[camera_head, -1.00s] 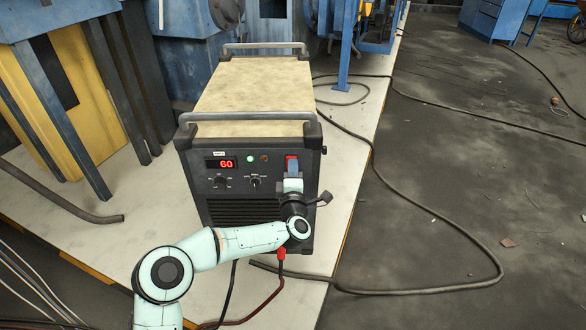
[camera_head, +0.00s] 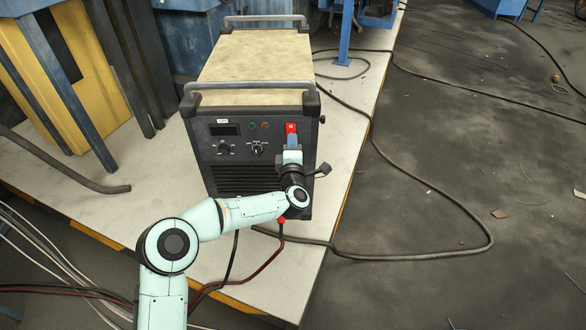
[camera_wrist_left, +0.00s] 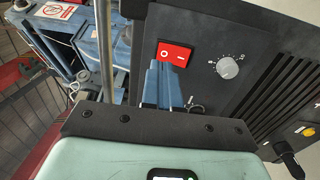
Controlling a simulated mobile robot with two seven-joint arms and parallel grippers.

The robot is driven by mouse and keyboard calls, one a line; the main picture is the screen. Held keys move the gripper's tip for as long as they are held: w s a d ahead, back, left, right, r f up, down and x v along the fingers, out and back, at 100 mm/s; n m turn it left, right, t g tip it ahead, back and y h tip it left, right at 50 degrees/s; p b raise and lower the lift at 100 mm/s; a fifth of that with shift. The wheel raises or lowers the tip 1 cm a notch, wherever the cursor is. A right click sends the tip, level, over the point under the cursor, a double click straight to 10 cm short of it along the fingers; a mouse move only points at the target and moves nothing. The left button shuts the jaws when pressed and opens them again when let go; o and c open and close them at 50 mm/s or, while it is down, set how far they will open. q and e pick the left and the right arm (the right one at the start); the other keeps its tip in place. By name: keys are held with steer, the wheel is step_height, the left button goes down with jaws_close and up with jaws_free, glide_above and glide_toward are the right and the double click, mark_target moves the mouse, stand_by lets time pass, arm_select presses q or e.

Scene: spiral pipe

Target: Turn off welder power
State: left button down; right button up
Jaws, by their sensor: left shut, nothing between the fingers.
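The welder (camera_head: 250,110) is a dark box with a tan top, standing on a pale platform. Its display (camera_head: 225,130) is dark and its indicator lights look unlit. The red power switch (camera_head: 291,127) is at the upper right of the front panel. In the left wrist view the switch (camera_wrist_left: 174,53) shows O and I marks. My left gripper (camera_head: 292,143) is at the panel just below the switch. Its blue fingers (camera_wrist_left: 161,80) are shut and empty, with the tips at or very near the switch's lower edge; contact is unclear. My right gripper is out of view.
Two knobs (camera_head: 257,149) sit left of the switch. A red-and-black cable pair (camera_head: 262,268) runs below my left arm. A dark hose (camera_head: 440,190) loops over the floor at right. Blue and yellow structures (camera_head: 55,50) stand at left.

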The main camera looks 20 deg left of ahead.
arm_select(q)
steer(key=r+p+v, duration=0.1)
steer(key=v, duration=0.8)
steer(key=shift+r+p, duration=0.3)
steer(key=shift+p, duration=0.05)
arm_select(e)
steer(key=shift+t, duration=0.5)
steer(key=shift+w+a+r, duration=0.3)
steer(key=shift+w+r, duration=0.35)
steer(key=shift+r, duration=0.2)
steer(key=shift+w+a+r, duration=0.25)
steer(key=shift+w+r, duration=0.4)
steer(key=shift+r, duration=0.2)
